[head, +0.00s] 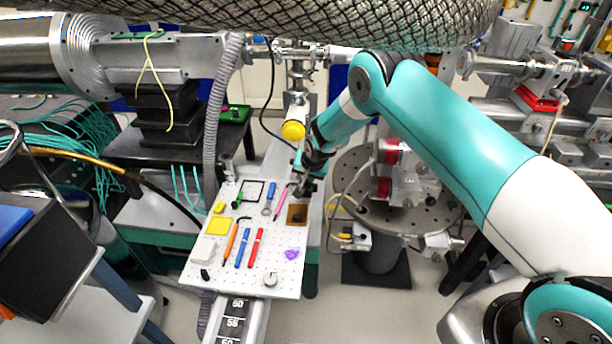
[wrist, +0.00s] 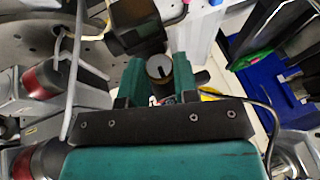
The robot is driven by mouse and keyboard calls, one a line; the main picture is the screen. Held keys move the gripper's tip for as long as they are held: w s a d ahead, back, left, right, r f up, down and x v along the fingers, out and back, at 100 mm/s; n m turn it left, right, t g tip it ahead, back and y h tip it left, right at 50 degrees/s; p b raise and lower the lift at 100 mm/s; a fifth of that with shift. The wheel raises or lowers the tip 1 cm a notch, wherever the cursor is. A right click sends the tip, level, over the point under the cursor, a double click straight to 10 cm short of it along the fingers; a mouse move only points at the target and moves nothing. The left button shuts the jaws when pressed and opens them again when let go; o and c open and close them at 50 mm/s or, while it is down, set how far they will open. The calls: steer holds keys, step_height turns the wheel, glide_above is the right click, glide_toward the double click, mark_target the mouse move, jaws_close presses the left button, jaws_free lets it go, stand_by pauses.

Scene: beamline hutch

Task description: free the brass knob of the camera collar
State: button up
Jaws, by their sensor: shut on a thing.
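My gripper (head: 301,172) is above the far right part of the white perforated board in the head view. The fingers are shut on this brass knob. The knob is not discernible in the head view, where the gripper and wrist cover that spot. I cannot clearly make out the camera collar in either view.
The white board (head: 215,280) carries pens, a yellow square (head: 219,226) and other small items. A yellow round cap (head: 293,130) is just beyond my gripper. A round perforated table (head: 425,220) with red-ended parts stands to the right. A grey ribbed hose (head: 213,130) rises at left.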

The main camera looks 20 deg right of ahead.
steer(key=h+b, duration=0.1)
steer(key=b, duration=0.1)
steer(key=f+g+h+b, duration=0.1)
steer(key=b, duration=0.2)
steer(key=shift+w+a+n, duration=0.1)
steer(key=shift+a+n, duration=0.2)
steer(key=h+b, duration=0.2)
steer(key=b, duration=0.1)
steer(key=shift+w+a+g, duration=0.1)
steer(key=shift+g, duration=0.2)
steer(key=shift+r+n+g+h+b, duration=0.35)
steer(key=shift+h+b, duration=0.45)
steer(key=shift+b, duration=0.45)
steer(key=shift+w+n+h+b, duration=0.25)
steer(key=shift+h+b, duration=0.4)
steer(key=shift+h, duration=0.05)
steer(key=shift+r+g, duration=0.1)
steer(key=shift+g, duration=0.15)
steer(key=shift+h+b, duration=0.3)
steer(key=shift+s+a, duration=0.1)
steer(key=shift+s, duration=0.15)
steer(key=o, duration=0.9)
